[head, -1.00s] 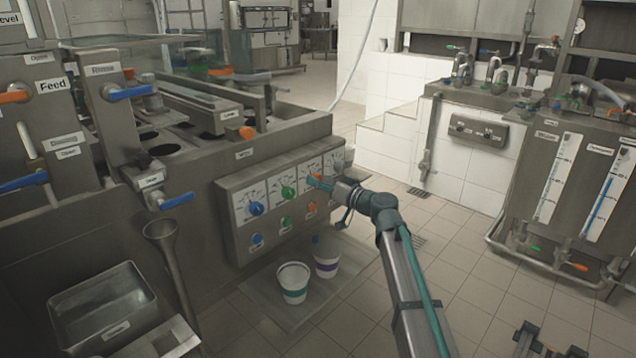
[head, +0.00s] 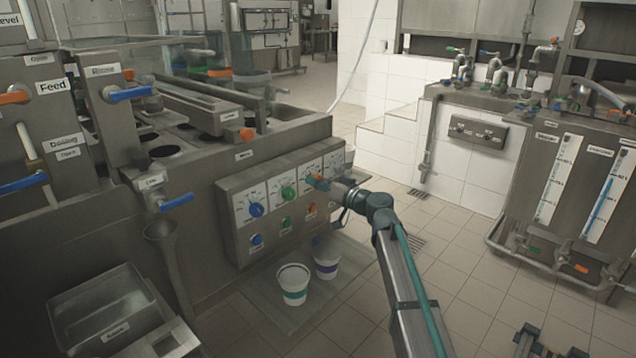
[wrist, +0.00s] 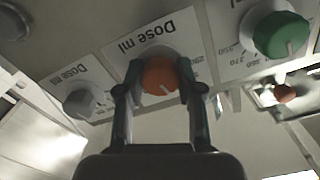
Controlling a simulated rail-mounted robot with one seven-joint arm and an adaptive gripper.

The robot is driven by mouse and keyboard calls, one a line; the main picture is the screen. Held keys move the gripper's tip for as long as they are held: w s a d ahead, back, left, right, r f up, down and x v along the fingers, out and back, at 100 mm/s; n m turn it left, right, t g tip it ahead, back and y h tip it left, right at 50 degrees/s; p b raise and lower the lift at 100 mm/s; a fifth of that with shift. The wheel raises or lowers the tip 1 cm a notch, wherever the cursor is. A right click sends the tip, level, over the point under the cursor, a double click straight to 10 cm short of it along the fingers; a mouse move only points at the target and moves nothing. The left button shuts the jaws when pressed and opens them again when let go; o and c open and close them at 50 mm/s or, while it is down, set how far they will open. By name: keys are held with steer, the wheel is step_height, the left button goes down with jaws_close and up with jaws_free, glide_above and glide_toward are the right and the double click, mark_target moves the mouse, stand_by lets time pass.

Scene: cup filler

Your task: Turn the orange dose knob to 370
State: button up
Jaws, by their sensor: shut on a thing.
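The orange dose knob (wrist: 159,76) sits on a white dial plate marked "Dose ml" (wrist: 150,38) in the wrist view. My gripper (wrist: 159,88) has one finger on each side of the knob and is shut on it. A pale pointer line on the knob faces down and slightly right in that view. The fingers and knob cover part of the scale, so I cannot read the value. In the head view, my gripper (head: 326,184) reaches the control panel (head: 240,243) from the right, and only a bit of the orange knob (head: 311,181) shows.
A green knob (wrist: 281,35) and a grey knob (wrist: 80,103) flank the orange one. A blue knob (head: 255,209) is further left on the panel. Two white cups (head: 293,287) (head: 326,263) stand below the panel.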

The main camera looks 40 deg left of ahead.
steer(key=m+p, duration=0.1)
steer(key=m, duration=0.4)
steer(key=shift+r+m, duration=0.1)
steer(key=shift+m, duration=0.2)
steer(key=m+p, duration=0.2)
steer(key=m, duration=0.4)
steer(key=shift+p, duration=0.3)
stand_by(0.4)
steer(key=o, duration=1.2)
steer(key=shift+c, duration=0.2)
steer(key=shift+d, duration=0.1)
steer(key=d, duration=1.1)
steer(key=shift+s+d, duration=0.4)
